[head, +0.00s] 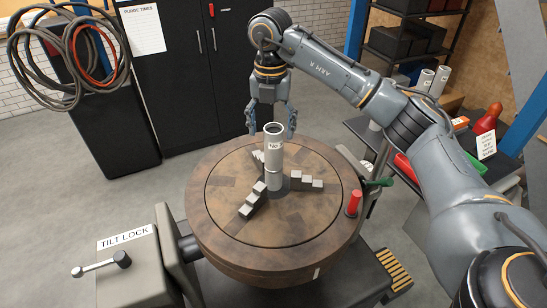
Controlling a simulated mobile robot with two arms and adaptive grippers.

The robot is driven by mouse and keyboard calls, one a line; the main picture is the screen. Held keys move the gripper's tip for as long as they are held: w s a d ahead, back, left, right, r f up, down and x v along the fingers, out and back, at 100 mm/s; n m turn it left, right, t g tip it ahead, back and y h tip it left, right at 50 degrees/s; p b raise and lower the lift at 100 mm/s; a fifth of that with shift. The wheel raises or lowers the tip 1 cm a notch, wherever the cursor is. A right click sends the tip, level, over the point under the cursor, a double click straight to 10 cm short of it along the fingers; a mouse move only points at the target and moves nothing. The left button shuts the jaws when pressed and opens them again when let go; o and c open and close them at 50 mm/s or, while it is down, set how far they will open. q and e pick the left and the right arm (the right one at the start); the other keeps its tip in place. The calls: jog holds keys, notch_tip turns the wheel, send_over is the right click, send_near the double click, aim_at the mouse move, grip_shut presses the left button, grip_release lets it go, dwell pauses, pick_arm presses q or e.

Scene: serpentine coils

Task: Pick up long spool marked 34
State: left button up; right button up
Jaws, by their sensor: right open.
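A tall pale grey spool (273,158) stands upright at the centre of the round brown turntable (222,226), between stepped grey jaws. It has an open top and a small white label whose marking is too small to read surely. My right gripper (271,130) points down at the spool's top, open, with one finger to each side of it in the picture. I cannot tell whether the fingers are level with the spool or behind it; no contact shows. My left gripper is not in view.
More pale spools (425,80) stand on the bench at the back right, near a red bottle (487,119) and a sign. The tilt lock box (130,262) is at front left. Black cabinets stand behind.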

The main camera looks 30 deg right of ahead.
aim_at(273, 145)
jog(key=f+p, duration=0.1)
jog(key=f, duration=0.1)
jog(key=shift+d+f+p, duration=0.3)
jog(key=shift+f+p, duration=0.05)
jog(key=shift+p, duration=0.05)
notch_tip(273, 145, down, 3)
jog(key=shift+w+d+r+p, duration=0.1)
jog(key=shift+r+p, duration=0.1)
jog(key=shift+p, duration=0.35)
jog(key=shift+f, duration=0.55)
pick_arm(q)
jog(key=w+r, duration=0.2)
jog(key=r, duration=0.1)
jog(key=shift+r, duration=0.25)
pick_arm(e)
jog(key=shift+w, duration=0.1)
grip_shut()
